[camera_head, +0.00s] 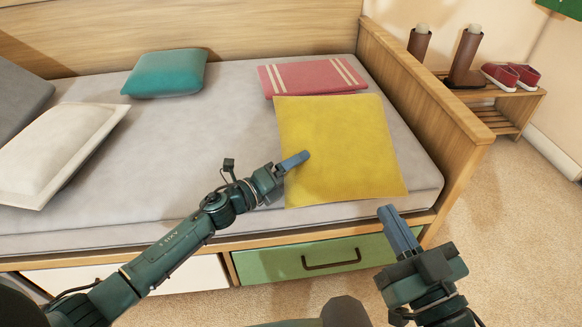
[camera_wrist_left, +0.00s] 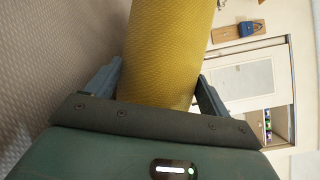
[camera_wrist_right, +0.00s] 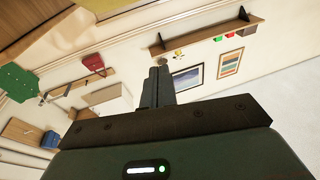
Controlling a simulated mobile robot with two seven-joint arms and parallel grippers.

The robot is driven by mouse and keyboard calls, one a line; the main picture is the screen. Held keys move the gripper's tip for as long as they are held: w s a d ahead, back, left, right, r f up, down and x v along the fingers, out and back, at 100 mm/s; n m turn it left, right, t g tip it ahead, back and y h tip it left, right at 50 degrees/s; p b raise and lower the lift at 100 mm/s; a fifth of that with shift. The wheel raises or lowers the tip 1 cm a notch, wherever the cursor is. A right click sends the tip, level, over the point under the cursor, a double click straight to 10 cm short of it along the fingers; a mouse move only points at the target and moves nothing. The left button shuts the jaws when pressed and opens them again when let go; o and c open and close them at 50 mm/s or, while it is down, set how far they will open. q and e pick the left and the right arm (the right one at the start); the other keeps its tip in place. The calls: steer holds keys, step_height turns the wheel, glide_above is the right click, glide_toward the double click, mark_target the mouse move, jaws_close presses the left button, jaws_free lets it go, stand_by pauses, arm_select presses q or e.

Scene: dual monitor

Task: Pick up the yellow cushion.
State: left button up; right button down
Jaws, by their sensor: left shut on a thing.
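The yellow cushion (camera_head: 345,140) lies at the right end of the grey mattress, partly over the red striped cloth. My left gripper (camera_head: 300,158) is at the cushion's left edge and is shut on it. In the left wrist view the cushion (camera_wrist_left: 170,45) fills the space between the two fingers. In the head view, one finger shows against the cushion's top; the other is hidden. My right gripper (camera_head: 392,212) is in front of the bed, apart from the cushion. Its fingers are together and empty in the right wrist view (camera_wrist_right: 157,75).
The bed holds a teal pillow (camera_head: 166,73), a white pillow (camera_head: 60,150) and a red striped cloth (camera_head: 312,76). A wooden bed end (camera_head: 425,85) rises right of the cushion. A green drawer (camera_head: 300,258) is below. A shoe rack (camera_head: 505,100) stands at the right.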

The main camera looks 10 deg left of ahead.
arm_select(q)
steer(key=shift+f, duration=0.1)
arm_select(e)
steer(key=shift+n+t, duration=0.4)
steer(key=shift+n, duration=0.1)
steer(key=s, duration=0.1)
steer(key=s+r, duration=0.2)
steer(key=s, duration=0.1)
steer(key=shift+a+r, duration=0.2)
steer(key=shift+a, duration=0.05)
arm_select(q)
steer(key=shift+r, duration=0.2)
